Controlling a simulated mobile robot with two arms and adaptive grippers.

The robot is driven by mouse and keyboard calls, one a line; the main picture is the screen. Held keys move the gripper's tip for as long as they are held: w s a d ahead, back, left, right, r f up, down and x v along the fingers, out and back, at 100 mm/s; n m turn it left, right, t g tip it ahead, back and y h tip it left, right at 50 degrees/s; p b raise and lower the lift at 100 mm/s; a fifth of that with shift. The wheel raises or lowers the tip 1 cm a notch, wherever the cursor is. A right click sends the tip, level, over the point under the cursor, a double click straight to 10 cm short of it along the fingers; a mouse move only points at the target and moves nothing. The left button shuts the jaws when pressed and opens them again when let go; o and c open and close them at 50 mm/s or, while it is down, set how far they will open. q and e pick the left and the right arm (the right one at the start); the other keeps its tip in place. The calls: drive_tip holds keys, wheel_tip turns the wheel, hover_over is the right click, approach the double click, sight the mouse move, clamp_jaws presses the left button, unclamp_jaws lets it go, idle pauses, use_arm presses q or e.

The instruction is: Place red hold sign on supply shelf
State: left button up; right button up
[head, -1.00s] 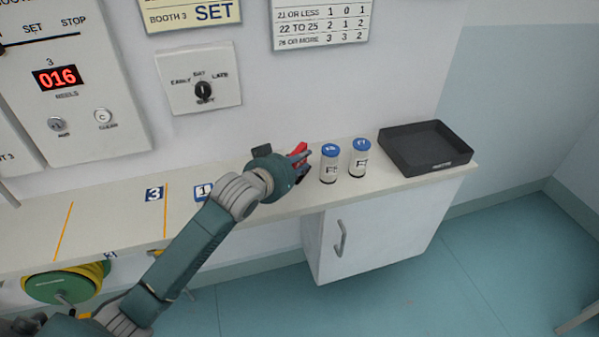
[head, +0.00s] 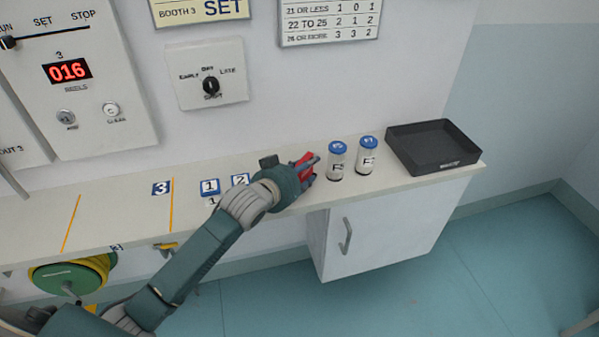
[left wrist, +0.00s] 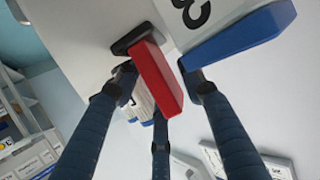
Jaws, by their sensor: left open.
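The red hold sign (head: 306,165) stands on the long counter, mostly hidden by my gripper in the head view. In the left wrist view the red sign (left wrist: 155,78) has a dark foot and lies between my fingers. My left gripper (head: 310,170) is open around it, with the fingers spread in the left wrist view (left wrist: 160,85); I cannot tell whether they touch it. No shelf marked as the supply shelf is readable; shelving with boxes (left wrist: 22,105) shows at the left of the wrist view. My right gripper is not in view.
Two blue-capped jars (head: 337,162) (head: 367,155) stand close right of the gripper. A black tray (head: 433,165) sits at the counter's right end, above a white cabinet (head: 375,225). Number tiles (head: 160,188) lie left on the counter (head: 120,215). The floor at right is clear.

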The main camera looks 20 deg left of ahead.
use_arm(q)
drive_tip(key=v, duration=1.1)
drive_tip(key=shift+s+a+r, duration=0.1)
drive_tip(key=shift+s+r, duration=0.1)
drive_tip(key=shift+s, duration=0.15)
drive_tip(key=shift+f, duration=0.1)
drive_tip(key=s+f+g+y, duration=0.1)
drive_tip(key=s+f+g, duration=0.2)
drive_tip(key=s+f, duration=0.45)
drive_tip(key=s+d+f+g+y, duration=0.1)
drive_tip(key=s+f+g, duration=0.25)
drive_tip(key=s, duration=0.75)
drive_tip(key=s+f+g, duration=0.3)
drive_tip(key=s+f, duration=0.4)
drive_tip(key=s, duration=0.2)
drive_tip(key=s+f+g, duration=0.1)
drive_tip(key=s+f, duration=0.1)
drive_tip(key=f, duration=1.2)
drive_tip(key=s+f+g, duration=0.1)
drive_tip(key=s+f, duration=0.1)
drive_tip(key=f, duration=1.2)
drive_tip(key=s+a+f, duration=0.2)
drive_tip(key=s+f, duration=1.2)
drive_tip(key=s, duration=0.2)
drive_tip(key=shift+a+f+g+y, duration=0.3)
drive_tip(key=shift+f+g, duration=0.05)
drive_tip(key=shift+g, duration=0.1)
